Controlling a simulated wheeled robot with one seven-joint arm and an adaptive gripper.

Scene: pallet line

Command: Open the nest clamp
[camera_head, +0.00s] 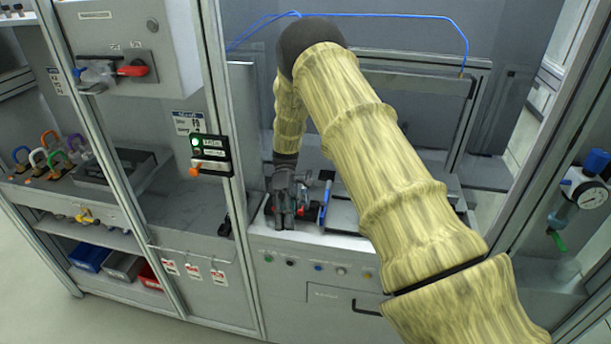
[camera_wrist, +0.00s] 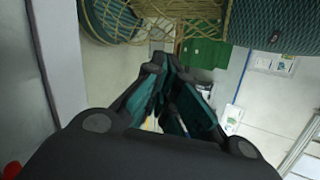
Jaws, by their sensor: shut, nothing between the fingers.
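My gripper (camera_head: 284,218) is inside the middle bay of the cell, pointing down just above the front of the grey work surface. In the wrist view its dark fingers with teal pads (camera_wrist: 165,75) are drawn together with nothing between them. Red parts (camera_head: 305,209) show beside and behind the fingers; these look like part of the nest clamp, but the gripper covers most of it. I cannot tell the clamp's position or whether the fingers touch it. A blue upright bar (camera_head: 326,202) stands just right of the gripper. A red bit (camera_wrist: 12,170) shows at the wrist view's lower left.
A post left of the bay carries a small box with a green lamp (camera_head: 210,154). A row of buttons (camera_head: 318,267) runs below the work surface. Coloured padlocks (camera_head: 52,150) and a red-handled switch (camera_head: 133,69) are at left. A gauge (camera_head: 590,193) is at right.

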